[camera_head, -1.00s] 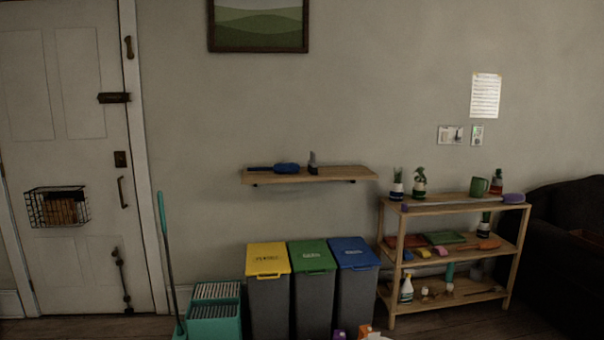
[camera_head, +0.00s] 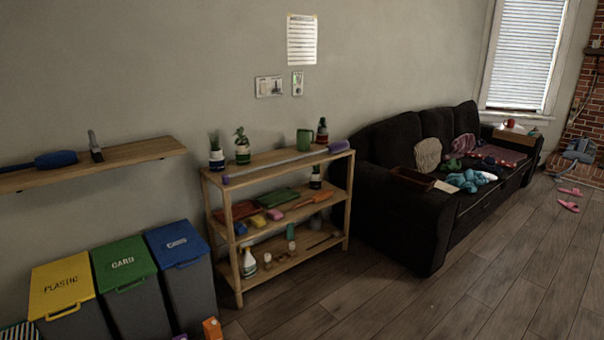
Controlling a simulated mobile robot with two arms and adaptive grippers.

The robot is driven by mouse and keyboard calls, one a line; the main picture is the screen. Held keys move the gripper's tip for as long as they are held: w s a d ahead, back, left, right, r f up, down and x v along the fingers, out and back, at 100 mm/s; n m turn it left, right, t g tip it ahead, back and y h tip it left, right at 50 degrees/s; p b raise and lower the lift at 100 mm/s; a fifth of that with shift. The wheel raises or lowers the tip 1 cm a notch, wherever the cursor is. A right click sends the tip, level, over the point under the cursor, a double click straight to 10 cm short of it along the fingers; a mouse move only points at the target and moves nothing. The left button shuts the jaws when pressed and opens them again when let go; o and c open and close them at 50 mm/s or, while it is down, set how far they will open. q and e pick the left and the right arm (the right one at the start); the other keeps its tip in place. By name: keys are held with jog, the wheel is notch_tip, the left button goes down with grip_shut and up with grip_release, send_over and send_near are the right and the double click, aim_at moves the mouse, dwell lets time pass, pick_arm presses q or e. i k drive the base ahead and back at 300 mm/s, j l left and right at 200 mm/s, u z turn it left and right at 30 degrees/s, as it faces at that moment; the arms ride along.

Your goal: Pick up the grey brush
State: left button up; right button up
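A small grey brush-like object (camera_head: 95,147) stands upright on the wooden wall shelf (camera_head: 150,151) at the left. It looks like the grey brush, but its details are too small to be sure. A blue duster (camera_head: 54,160) with a dark handle lies on the same shelf, just left of it. Neither of my grippers is in view.
Yellow (camera_head: 62,290), green (camera_head: 124,262) and blue (camera_head: 177,243) lidded bins stand below the shelf. A wooden rack (camera_head: 345,205) holds plants, a green mug (camera_head: 304,139), a long purple duster (camera_head: 338,147) and cleaning items. A black sofa (camera_head: 420,215) stands right of it. The right floor is mostly clear.

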aim_at(96, 150)
jog(key=i+l+z, duration=0.2)
jog(key=i+z, duration=0.15)
jog(key=i+l+z, duration=0.1)
jog(key=i+z, duration=0.3)
jog(key=i, duration=0.15)
jog(key=i+j+z, duration=0.1)
jog(key=i+z, duration=0.25)
jog(key=i, duration=0.15)
jog(key=i+j+u, duration=0.1)
jog(key=i+u, duration=1.05)
jog(key=i+l+u, duration=0.25)
jog(key=u, duration=0.15)
